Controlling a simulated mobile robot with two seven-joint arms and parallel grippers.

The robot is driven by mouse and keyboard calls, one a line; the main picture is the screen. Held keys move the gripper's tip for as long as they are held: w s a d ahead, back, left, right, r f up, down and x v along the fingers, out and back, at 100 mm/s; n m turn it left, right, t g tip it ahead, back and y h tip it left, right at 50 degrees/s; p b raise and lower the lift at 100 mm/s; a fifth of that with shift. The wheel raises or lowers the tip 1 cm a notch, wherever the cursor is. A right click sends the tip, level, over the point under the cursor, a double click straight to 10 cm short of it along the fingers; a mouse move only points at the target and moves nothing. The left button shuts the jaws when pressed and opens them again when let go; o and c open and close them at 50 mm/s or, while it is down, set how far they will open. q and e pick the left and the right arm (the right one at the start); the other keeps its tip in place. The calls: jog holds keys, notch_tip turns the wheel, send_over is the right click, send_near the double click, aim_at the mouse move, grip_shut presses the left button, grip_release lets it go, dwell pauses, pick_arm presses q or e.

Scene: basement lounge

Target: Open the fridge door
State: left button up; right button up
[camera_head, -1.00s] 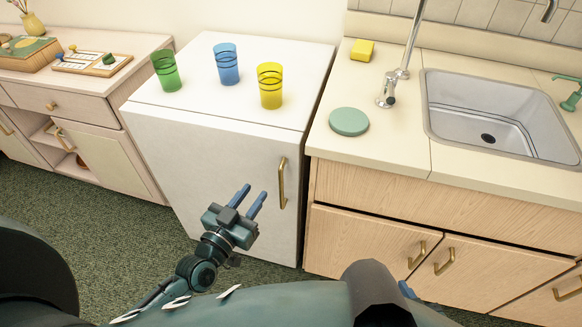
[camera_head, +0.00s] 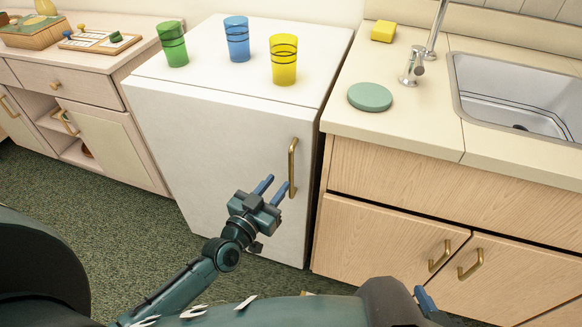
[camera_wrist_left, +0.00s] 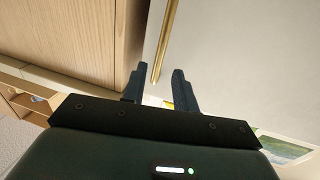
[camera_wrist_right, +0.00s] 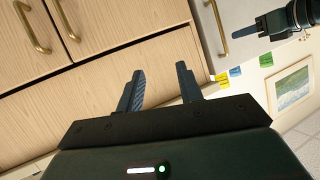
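The white fridge (camera_head: 215,135) stands with its door shut between the dresser and the sink counter. Its vertical brass handle (camera_head: 292,168) is on the right side of the door. My left gripper (camera_head: 275,188) is open and empty, just left of and near the handle's lower end. In the left wrist view the handle (camera_wrist_left: 165,40) shows ahead, between the lines of the two open fingers (camera_wrist_left: 158,85); contact cannot be made out. My right gripper (camera_wrist_right: 160,88) is open and empty, facing the wooden cabinet fronts. Its tip barely shows in the head view.
Green (camera_head: 172,44), blue (camera_head: 237,40) and yellow (camera_head: 284,60) cups stand on the fridge top. The wooden sink cabinet (camera_head: 385,235) adjoins on the right. A dresser (camera_head: 110,135) stands left. Green carpet (camera_head: 150,215) lies clear before the fridge.

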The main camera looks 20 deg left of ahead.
aim_at(290, 168)
pick_arm(q)
jog(key=b+x, duration=0.1)
jog(key=x, duration=0.7)
jog(key=shift+c, duration=0.2)
grip_shut()
